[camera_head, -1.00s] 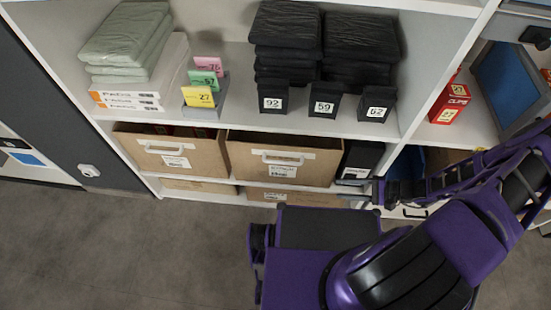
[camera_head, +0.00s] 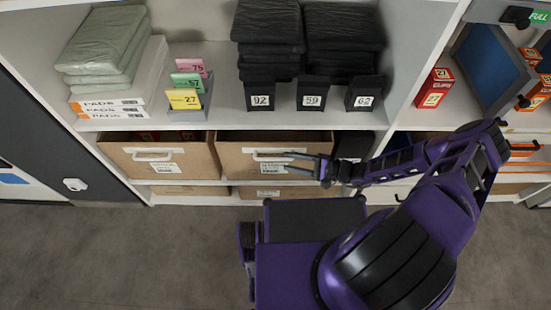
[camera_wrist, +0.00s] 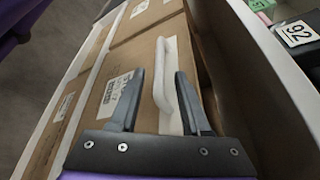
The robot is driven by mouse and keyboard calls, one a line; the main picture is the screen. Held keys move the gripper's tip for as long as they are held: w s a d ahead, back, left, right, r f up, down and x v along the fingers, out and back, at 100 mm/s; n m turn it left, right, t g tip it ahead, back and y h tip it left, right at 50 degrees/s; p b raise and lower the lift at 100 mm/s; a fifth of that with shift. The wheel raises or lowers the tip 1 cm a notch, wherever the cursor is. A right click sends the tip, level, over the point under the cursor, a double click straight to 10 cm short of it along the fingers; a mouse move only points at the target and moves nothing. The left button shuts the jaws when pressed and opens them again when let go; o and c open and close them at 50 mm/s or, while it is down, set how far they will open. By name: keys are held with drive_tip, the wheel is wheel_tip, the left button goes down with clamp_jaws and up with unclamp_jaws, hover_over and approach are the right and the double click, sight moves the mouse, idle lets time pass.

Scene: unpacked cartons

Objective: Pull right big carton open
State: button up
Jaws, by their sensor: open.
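The right big carton (camera_head: 235,163) is a brown box with a white handle (camera_head: 268,155) and a label, standing on the lower shelf. The left big carton (camera_head: 190,155) stands beside it. My gripper (camera_head: 287,162) is open in front of the right carton's face, at the right part of the handle. In the wrist view my gripper (camera_wrist: 153,95) has its two fingers apart, and the white handle (camera_wrist: 163,75) runs up between them. Whether the fingers touch the handle I cannot tell. The right carton's front (camera_wrist: 140,60) fills the middle of the wrist view.
A black box (camera_head: 352,147) stands just right of the right carton. Lower cartons (camera_head: 270,192) lie beneath. The grey floor (camera_head: 120,250) in front is free.

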sight(281, 160)
drive_tip(key=x, duration=0.6)
clamp_jaws()
idle(1.3)
